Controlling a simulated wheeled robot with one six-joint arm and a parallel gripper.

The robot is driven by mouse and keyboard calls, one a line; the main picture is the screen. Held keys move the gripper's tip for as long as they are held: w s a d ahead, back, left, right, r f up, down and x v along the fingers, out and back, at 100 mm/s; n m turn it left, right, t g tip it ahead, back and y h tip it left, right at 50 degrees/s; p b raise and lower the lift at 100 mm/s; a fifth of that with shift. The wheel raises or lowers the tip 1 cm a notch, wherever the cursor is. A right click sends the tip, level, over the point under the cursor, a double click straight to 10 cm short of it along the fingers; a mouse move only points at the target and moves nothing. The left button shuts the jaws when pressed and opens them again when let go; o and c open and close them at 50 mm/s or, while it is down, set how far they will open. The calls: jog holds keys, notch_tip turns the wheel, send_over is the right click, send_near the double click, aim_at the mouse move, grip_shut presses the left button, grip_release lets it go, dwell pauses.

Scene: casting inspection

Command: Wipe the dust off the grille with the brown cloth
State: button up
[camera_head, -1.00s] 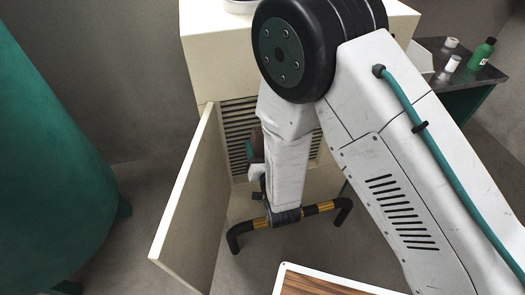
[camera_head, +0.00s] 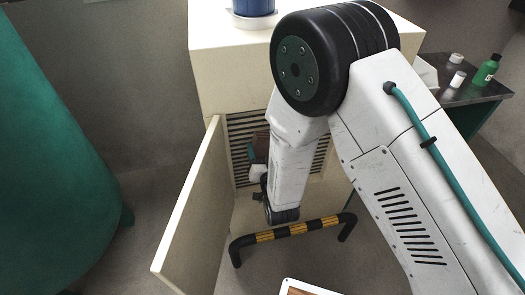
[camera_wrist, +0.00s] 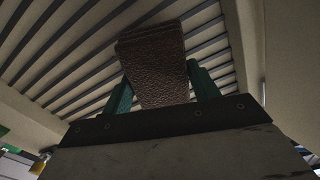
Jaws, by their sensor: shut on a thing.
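The grille (camera_head: 243,130) is a panel of dark horizontal slots in the lower front of the cream cabinet. In the wrist view its slats (camera_wrist: 70,50) fill the upper part. The brown cloth (camera_wrist: 157,62) is a thick, textured pad between the two green fingers of my gripper (camera_wrist: 162,88), which is shut on it. The cloth lies over or just in front of the slats; I cannot tell whether it touches. In the head view my gripper (camera_head: 257,160) and the cloth (camera_head: 262,138) show small beside my forearm, which hides the grille's middle. I cannot make out dust.
An open cream door (camera_head: 190,210) stands left of the grille. A black-and-yellow bar (camera_head: 290,231) stands low in front of the cabinet (camera_head: 225,75). A blue container (camera_head: 253,6) is on top. A side table (camera_head: 470,95) with a green bottle (camera_head: 487,70) is at right.

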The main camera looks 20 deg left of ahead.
jog(key=shift+x, duration=1.3)
jog(key=shift+d, duration=0.1)
jog(key=w+d, duration=0.2)
jog(key=d, duration=0.1)
jog(key=shift+d, duration=0.15)
dwell(0.3)
jog(key=shift+s+a+r, duration=0.1)
jog(key=shift+s+a, duration=0.15)
jog(key=shift+a, duration=0.35)
jog(key=shift+s+a, duration=0.25)
jog(key=shift+a, duration=0.3)
jog(key=shift+s+a, duration=0.35)
jog(key=shift+a, duration=0.45)
jog(key=shift+c, duration=0.7)
jog(key=shift+v, duration=3.1)
